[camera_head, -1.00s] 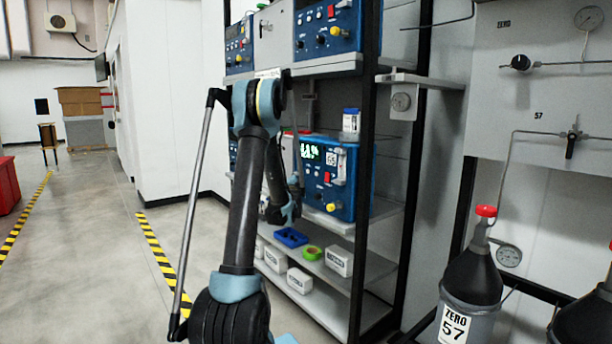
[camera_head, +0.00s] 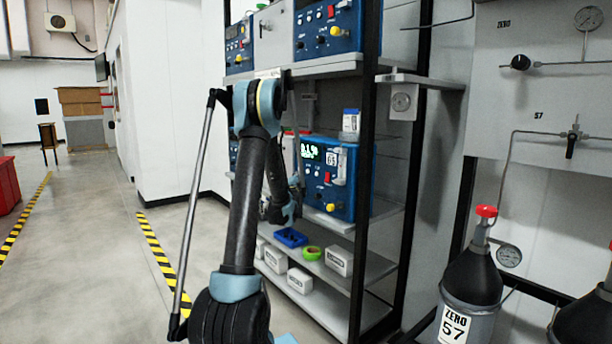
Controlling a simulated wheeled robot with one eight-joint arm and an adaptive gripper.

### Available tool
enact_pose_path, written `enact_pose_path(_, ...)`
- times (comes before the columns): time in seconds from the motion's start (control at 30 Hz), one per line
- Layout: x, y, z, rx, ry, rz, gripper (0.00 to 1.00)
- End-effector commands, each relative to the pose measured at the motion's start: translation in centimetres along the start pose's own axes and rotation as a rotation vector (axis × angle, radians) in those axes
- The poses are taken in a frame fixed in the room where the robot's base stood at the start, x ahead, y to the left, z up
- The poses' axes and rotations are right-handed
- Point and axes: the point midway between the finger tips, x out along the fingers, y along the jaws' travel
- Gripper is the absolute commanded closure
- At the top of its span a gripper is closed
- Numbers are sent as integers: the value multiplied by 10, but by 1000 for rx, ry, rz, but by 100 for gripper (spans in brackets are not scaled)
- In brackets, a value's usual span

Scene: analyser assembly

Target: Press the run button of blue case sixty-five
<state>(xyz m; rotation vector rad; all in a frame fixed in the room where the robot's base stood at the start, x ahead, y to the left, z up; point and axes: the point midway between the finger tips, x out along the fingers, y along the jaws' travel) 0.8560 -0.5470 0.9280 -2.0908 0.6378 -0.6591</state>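Blue case sixty-five (camera_head: 345,205) stands on the middle shelf of the rack. I cannot tell which control is the run button. My arm reaches into the rack and covers the left part of this shelf. My gripper (camera_head: 290,212) is at the arm's far end, close in front of the case's left side. Its fingertips are too small and partly hidden, so I cannot tell if it touches the case or is open.
Other blue cases (camera_head: 328,32) stand on the upper shelf. A small blue-and-white box (camera_head: 351,121) sits on top of case sixty-five. A blue tray (camera_head: 290,237), green tape (camera_head: 311,252) and white boxes (camera_head: 339,261) lie below. A black rack post (camera_head: 367,180) stands right of the case.

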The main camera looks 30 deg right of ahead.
Motion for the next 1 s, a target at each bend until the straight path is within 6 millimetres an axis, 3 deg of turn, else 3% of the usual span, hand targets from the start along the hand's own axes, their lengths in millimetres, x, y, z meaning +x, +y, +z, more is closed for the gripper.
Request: enact_pose_path(1.0, 6, 4, -7, 0, 0, 0, 100)
